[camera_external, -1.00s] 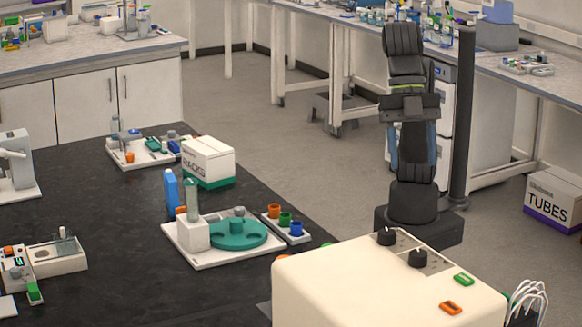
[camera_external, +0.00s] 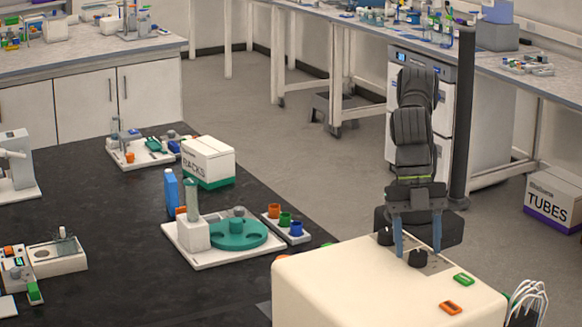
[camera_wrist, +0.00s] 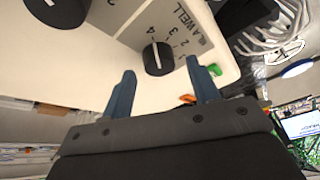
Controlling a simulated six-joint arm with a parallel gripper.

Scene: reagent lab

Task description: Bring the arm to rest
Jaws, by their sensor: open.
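My gripper (camera_external: 417,242) is open and empty, with its two blue-grey fingers apart and pointing down. It hangs at the back edge of the cream box, by the box's two black knobs. In the wrist view my gripper (camera_wrist: 160,74) shows its fingers spread, and one black knob (camera_wrist: 158,60) appears between them in the picture. I cannot tell how much height separates the fingertips from that knob. My arm stands bent over behind the box.
The cream box (camera_external: 370,290) carries a green button (camera_external: 464,279) and an orange button (camera_external: 452,307). White cables (camera_external: 528,300) lie at its right. A dark post (camera_external: 463,115) rises beside my arm. The black bench (camera_external: 110,215) holds a white tray with a green turntable (camera_external: 230,234).

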